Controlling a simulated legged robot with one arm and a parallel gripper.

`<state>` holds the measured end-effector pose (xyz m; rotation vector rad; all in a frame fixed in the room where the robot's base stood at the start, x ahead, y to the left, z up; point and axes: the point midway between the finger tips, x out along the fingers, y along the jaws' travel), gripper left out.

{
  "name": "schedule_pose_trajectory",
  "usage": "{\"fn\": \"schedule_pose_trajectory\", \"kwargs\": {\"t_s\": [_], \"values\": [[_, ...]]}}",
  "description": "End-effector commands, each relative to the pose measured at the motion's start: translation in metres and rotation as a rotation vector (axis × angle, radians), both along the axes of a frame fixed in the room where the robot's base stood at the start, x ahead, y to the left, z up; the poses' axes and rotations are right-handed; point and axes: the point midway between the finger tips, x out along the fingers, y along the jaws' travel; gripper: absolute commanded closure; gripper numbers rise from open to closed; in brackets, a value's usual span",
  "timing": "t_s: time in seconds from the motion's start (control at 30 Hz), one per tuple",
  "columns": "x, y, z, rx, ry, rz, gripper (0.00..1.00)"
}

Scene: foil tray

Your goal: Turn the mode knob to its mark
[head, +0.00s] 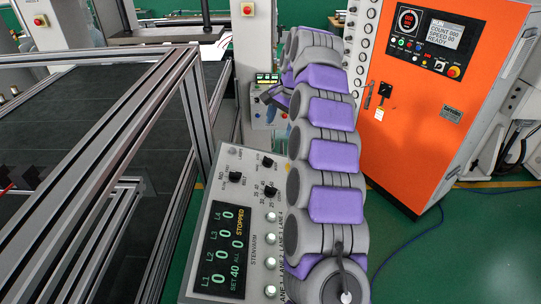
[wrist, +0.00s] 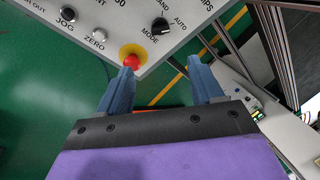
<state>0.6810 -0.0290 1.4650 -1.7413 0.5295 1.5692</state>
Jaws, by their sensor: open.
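The mode knob (wrist: 159,25) is a small black knob on a pale control panel (wrist: 100,32) at the top of the wrist view. MODE is printed below it, with a partly cut-off HAND and AUTO around it. I cannot tell exactly where its pointer stands. My gripper (wrist: 162,66) has two blue fingers spread apart with nothing between them. The knob lies beyond the fingertips, apart from them, roughly in line with the gap. In the head view my arm's purple and grey links hide most of the gripper and the knob is not discernible.
A red stop button on a yellow base (wrist: 131,58) shows right by the left fingertip. JOG (wrist: 68,14) and ZERO (wrist: 99,35) controls are farther left. In the head view, a grey-framed table (head: 70,120), a STENVARM panel (head: 250,205) and an orange cabinet (head: 420,130) flank my arm.

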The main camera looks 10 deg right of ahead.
Motion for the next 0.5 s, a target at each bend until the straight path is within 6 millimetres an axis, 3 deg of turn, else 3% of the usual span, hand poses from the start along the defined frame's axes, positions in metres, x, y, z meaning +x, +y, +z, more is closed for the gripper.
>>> {"fn": "schedule_pose_trajectory", "kwargs": {"t_s": [0.5], "values": [[0.013,0.014,-0.078,0.0,0.005,0.003,0.34]]}}
